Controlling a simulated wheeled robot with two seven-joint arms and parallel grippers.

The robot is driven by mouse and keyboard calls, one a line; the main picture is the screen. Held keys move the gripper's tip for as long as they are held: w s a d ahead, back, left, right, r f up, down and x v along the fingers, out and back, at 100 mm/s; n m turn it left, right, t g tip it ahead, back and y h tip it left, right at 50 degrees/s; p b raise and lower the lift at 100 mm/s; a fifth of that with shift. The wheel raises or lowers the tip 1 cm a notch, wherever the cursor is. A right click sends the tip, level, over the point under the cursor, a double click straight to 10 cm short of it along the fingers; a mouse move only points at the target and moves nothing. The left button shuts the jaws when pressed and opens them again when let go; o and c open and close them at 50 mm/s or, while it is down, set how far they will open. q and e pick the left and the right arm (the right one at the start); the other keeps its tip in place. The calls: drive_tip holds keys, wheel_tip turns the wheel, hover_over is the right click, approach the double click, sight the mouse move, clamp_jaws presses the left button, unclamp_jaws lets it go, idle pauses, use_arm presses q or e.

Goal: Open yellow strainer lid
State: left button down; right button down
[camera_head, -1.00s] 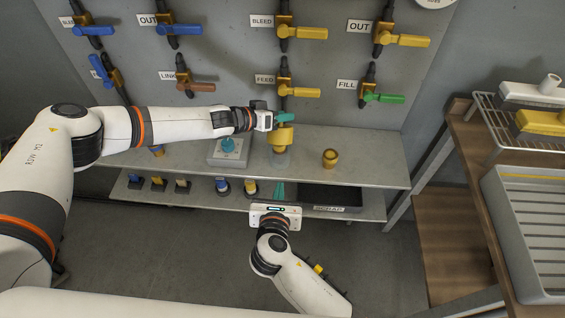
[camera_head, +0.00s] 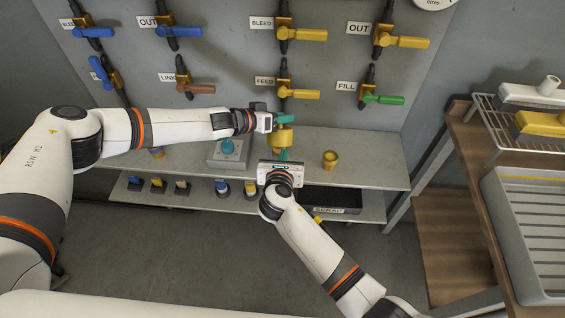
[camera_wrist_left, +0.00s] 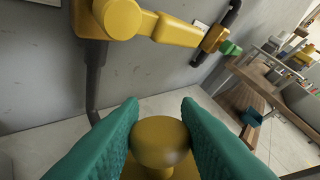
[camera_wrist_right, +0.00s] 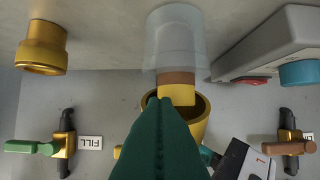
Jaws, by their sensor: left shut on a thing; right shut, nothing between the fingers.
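The yellow strainer lid (camera_head: 282,138) is above the shelf in the head view. My left gripper (camera_head: 274,119) is shut on its knob (camera_wrist_left: 160,142), with one teal finger on each side in the left wrist view. My right gripper (camera_head: 282,155) is shut and empty, just in front of and below the lid. In the right wrist view, which looks upside down, its closed teal fingers (camera_wrist_right: 165,110) cover part of a hollow yellow rim (camera_wrist_right: 200,112). A clear cylinder (camera_wrist_right: 180,42) with a brown and yellow part stands beyond. I cannot tell whether lid and cylinder touch.
A small brass cup (camera_head: 330,158) stands to the right on the shelf (camera_head: 375,170). A grey box with a teal knob (camera_head: 228,147) is to the left. Valves with coloured handles line the wall, including a yellow FEED handle (camera_head: 300,94) just above my left gripper.

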use_arm(q)
drive_tip(key=shift+f, duration=0.1)
use_arm(e)
drive_tip(key=shift+w+r, duration=0.5)
drive_tip(key=shift+r, duration=0.3)
use_arm(q)
drive_tip(key=c, duration=1.5)
unclamp_jaws()
drive_tip(key=o, duration=0.4)
use_arm(e)
drive_tip(key=shift+f, duration=0.1)
drive_tip(key=shift+s, duration=0.1)
